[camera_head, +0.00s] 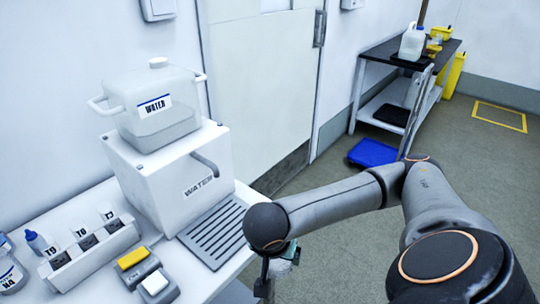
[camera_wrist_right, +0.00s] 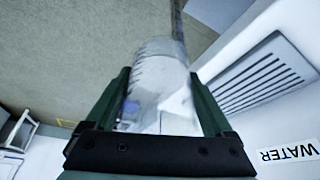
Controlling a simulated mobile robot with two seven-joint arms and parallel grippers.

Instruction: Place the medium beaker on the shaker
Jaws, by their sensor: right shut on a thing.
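The clear glass beaker (camera_wrist_right: 160,70) is between the two dark green fingers of my right gripper (camera_wrist_right: 163,100) in the right wrist view. The gripper is shut on it. In the head view the right gripper (camera_head: 268,280) is at the bench's right edge, just right of the drain grille, partly hidden by my wrist. Only a small part of the beaker (camera_head: 288,256) shows there. I cannot tell the beaker's size or its contents. I cannot make out a shaker in either view. My left gripper is not in view.
A white water dispenser (camera_head: 165,165) with a clear WATER tank (camera_head: 155,108) and a slotted drain grille (camera_head: 215,232) stands on the bench. A labelled rack (camera_head: 88,258) and yellow-topped (camera_head: 133,258) and white-topped (camera_head: 154,284) blocks stand left. A black-topped cart (camera_head: 385,50) is far off.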

